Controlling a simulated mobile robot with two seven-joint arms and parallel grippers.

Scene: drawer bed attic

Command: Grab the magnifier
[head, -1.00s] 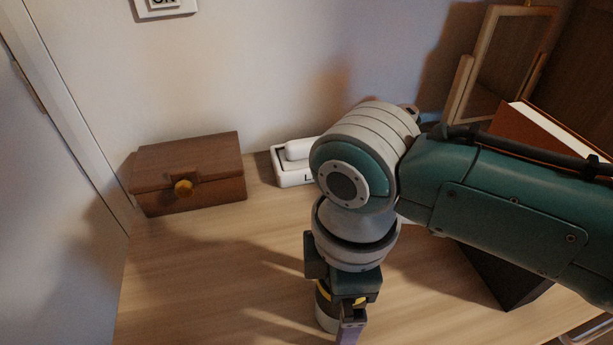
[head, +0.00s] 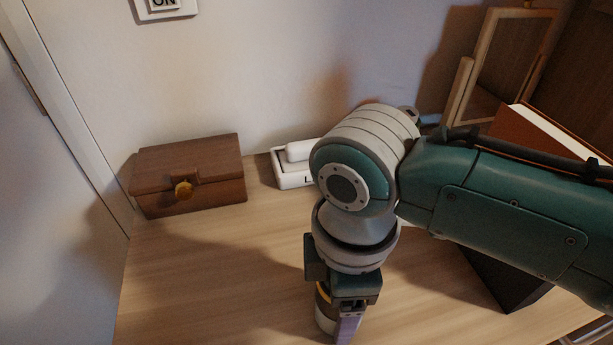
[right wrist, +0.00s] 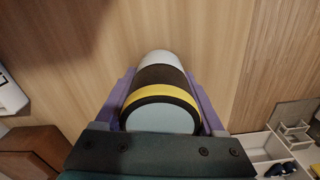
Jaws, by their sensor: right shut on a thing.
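A short cylinder (right wrist: 162,116), which I take to be the magnifier, has a pale blue flat end, a yellow band, a dark body and a whitish far end. My right gripper (right wrist: 160,78) is shut on it, with one purple finger along each side. In the head view, my right gripper (head: 338,325) points down at the bottom edge, and part of the cylinder (head: 324,313) shows beside a finger. I cannot tell whether the cylinder touches the desk. My left gripper is not in view.
A brown wooden box (head: 190,176) with a yellow knob stands on the desk (head: 215,265) at left. A white object (head: 293,165) lies behind my arm. A framed mirror (head: 505,60) and a reddish-brown book (head: 550,130) stand at right. The desk's front left is clear.

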